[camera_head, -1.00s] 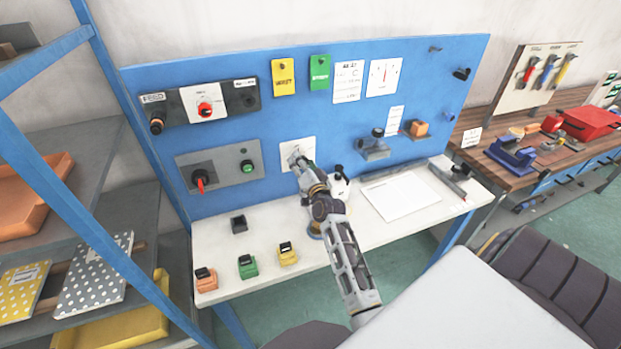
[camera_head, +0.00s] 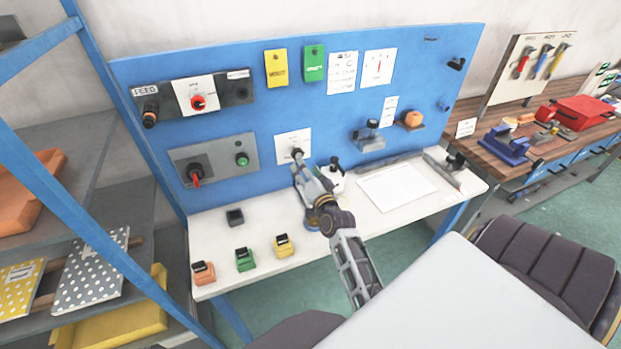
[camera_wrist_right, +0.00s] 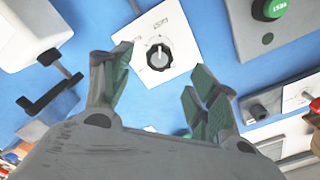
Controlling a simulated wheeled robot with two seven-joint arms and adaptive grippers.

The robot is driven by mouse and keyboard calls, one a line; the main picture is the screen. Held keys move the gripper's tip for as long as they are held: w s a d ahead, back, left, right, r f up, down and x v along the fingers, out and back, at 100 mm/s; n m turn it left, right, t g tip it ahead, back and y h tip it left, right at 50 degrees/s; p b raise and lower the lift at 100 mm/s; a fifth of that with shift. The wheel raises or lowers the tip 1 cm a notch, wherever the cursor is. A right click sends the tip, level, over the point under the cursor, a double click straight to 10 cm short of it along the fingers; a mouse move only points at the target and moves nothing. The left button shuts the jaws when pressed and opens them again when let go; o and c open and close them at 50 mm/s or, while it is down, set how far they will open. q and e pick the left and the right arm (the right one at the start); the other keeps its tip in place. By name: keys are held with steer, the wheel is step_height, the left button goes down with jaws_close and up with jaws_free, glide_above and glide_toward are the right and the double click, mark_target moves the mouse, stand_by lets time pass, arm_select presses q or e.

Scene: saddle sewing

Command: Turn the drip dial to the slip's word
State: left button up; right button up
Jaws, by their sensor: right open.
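A black round dial (camera_head: 297,153) sits on a white card low on the blue board. I take it for the drip dial. In the right wrist view the dial (camera_wrist_right: 159,57) has a pale pointer line, and its printed labels are too small to read. My right gripper (camera_head: 299,172) is just below and in front of it. In the wrist view its green-padded fingers (camera_wrist_right: 162,78) are spread and empty, apart from the dial. Paper notes (camera_head: 342,73) hang on the board, their text unreadable; I cannot tell which is the slip. My left gripper is out of view.
A grey panel with a red-pointer knob (camera_head: 195,175) and a green button (camera_head: 242,160) is left of the dial. A white bottle-like object (camera_head: 333,177) stands close right of my gripper. Orange, green and yellow blocks (camera_head: 283,246) line the bench front.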

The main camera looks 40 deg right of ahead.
steer(key=shift+v, duration=1.8)
